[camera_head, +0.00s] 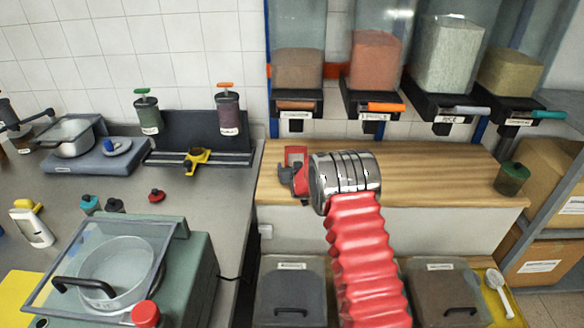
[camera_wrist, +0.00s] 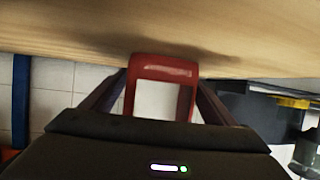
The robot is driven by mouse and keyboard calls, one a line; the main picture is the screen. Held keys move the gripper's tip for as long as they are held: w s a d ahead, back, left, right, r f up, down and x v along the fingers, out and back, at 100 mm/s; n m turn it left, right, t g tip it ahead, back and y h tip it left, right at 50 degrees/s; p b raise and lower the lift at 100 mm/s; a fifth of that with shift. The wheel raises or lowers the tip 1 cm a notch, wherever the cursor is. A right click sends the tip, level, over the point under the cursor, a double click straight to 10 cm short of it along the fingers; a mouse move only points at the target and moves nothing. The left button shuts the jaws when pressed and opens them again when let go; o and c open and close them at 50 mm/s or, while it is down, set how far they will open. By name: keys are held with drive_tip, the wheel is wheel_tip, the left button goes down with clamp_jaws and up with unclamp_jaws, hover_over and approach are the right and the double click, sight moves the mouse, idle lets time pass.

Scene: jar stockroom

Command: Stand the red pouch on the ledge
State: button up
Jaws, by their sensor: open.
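The red pouch (camera_head: 296,155) is upright on the wooden ledge (camera_head: 430,170), near the ledge's left end. In the wrist view the red pouch (camera_wrist: 165,70) shows as a red frame around a pale middle, its edge meeting the wood, where a shadow falls. That view appears upside down. My gripper (camera_head: 292,176) is at the pouch, with its jaws open. In the wrist view the dark fingers of my gripper (camera_wrist: 163,90) lie on either side of the pouch. Whether they touch it cannot be told. My arm hides part of the ledge in the head view.
Several dispensers (camera_head: 375,65) hang above the ledge. A green jar (camera_head: 511,179) stands at its right end. Grey lidded bins (camera_head: 290,285) are below. On the left, a counter (camera_head: 215,215) holds a scale, a rail with two jars, and a lidded pot.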

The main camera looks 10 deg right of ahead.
drive_tip(key=shift+r, duration=0.1)
drive_tip(key=shift+v, duration=6)
drive_tip(key=shift+s, duration=0.1)
drive_tip(key=shift+r, duration=0.25)
drive_tip(key=s+r+g+y, duration=0.1)
drive_tip(key=s+r+g, duration=0.3)
drive_tip(key=s+r, duration=1.55)
drive_tip(key=s+g, duration=0.3)
drive_tip(key=s, duration=2.7)
drive_tip(key=shift+a+n+g, duration=0.2)
drive_tip(key=shift+n+g, duration=0.1)
drive_tip(key=shift+g, duration=0.1)
